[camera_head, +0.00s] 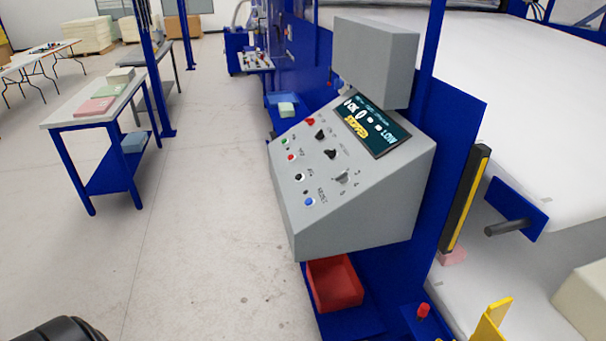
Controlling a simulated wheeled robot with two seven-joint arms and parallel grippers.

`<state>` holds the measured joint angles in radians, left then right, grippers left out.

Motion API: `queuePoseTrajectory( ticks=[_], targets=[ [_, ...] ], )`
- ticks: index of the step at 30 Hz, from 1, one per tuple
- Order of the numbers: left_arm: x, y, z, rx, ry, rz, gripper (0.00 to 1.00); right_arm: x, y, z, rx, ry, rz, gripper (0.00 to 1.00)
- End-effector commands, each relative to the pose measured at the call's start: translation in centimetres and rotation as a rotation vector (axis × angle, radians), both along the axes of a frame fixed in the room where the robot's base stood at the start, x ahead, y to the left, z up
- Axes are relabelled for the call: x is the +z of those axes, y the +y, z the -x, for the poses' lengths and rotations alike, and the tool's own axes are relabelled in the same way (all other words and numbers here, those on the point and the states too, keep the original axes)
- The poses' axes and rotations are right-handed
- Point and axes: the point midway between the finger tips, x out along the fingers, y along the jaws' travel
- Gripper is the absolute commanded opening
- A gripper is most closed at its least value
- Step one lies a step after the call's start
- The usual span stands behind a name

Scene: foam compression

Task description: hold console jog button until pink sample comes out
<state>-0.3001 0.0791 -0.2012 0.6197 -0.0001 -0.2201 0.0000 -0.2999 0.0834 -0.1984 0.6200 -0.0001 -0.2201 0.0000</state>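The grey console (350,205) stands in the middle with a sloped button panel. Its panel has a green button (284,141), a red button (291,157), a black button (299,177) and a blue button (309,202) marked RESET. The other small labels are too small to read surely, so I cannot tell which is jog. The display (372,124) shows yellow text like STOPPED, and LOW. A small pink block (453,257), perhaps the sample, lies at the machine's edge below the yellow-black post. Neither gripper shows; a dark rounded part of mine is at the bottom left.
A red bin (335,283) sits below the console. A blue-legged table (60,119) with pink and green sheets stands at left. The white machine bed (510,90) fills the right. The floor (200,230) left of the console is clear.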

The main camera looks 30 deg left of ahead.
Motion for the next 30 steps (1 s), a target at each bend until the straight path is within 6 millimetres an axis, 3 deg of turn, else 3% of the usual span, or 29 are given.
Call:
queuePoseTrajectory(
  ticks=[14, 23, 30],
  targets=[
    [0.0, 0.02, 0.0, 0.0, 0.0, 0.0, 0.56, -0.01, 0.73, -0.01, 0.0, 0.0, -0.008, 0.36],
    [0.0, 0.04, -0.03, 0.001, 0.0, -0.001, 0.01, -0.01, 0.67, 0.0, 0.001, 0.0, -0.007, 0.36],
    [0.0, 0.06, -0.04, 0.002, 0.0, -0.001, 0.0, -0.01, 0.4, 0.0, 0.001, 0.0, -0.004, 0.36]
  ],
)
